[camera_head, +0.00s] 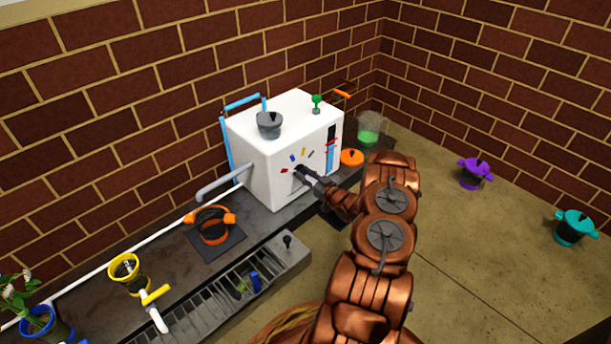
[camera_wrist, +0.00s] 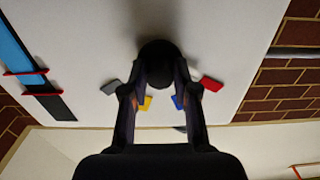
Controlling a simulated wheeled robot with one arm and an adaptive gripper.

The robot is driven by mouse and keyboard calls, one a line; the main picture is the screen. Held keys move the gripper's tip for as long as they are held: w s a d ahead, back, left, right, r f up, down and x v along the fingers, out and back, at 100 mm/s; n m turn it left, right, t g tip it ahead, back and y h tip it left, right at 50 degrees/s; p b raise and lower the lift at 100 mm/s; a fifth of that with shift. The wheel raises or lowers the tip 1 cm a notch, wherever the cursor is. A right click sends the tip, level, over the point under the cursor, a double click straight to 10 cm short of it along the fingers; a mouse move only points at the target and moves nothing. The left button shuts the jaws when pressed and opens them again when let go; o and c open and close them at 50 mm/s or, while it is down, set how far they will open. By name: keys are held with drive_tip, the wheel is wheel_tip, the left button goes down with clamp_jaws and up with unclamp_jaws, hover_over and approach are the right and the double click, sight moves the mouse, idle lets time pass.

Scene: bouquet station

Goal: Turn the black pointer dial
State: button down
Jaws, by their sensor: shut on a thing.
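The black pointer dial (camera_wrist: 158,52) is on the front face of the white box (camera_head: 275,165). In the wrist view my gripper (camera_wrist: 160,85) has its two fingers on either side of the dial and is shut on it. Coloured marks surround the dial: red (camera_wrist: 212,84), blue (camera_wrist: 178,101), yellow (camera_wrist: 146,103) and grey (camera_wrist: 110,86). In the head view my gripper (camera_head: 303,172) meets the box's front face, and it hides most of the dial. The dial's pointer direction cannot be told.
A grey pot (camera_head: 269,125) and a small green knob (camera_head: 316,103) are on top of the box. A green-filled glass container (camera_head: 369,132) and an orange lid (camera_head: 351,158) are at the right.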

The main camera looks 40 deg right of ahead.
drive_tip(key=shift+m+p, duration=0.3)
drive_tip(key=shift+p, duration=0.1)
drive_tip(key=shift+r+m+p, duration=0.2)
drive_tip(key=shift+m+p, duration=0.7)
drive_tip(key=shift+p, duration=0.1)
drive_tip(key=shift+m+p, duration=0.7)
drive_tip(key=shift+m, duration=0.2)
drive_tip(key=m+p, duration=0.1)
drive_tip(key=m, duration=0.2)
drive_tip(key=shift+f+m+p, duration=0.15)
drive_tip(key=shift+m+p, duration=0.15)
drive_tip(key=m, duration=0.3)
drive_tip(key=shift+m+p, duration=0.3)
drive_tip(key=m, duration=0.6)
drive_tip(key=shift+f, duration=0.1)
drive_tip(key=m, duration=0.6)
drive_tip(key=shift+m+b, duration=0.3)
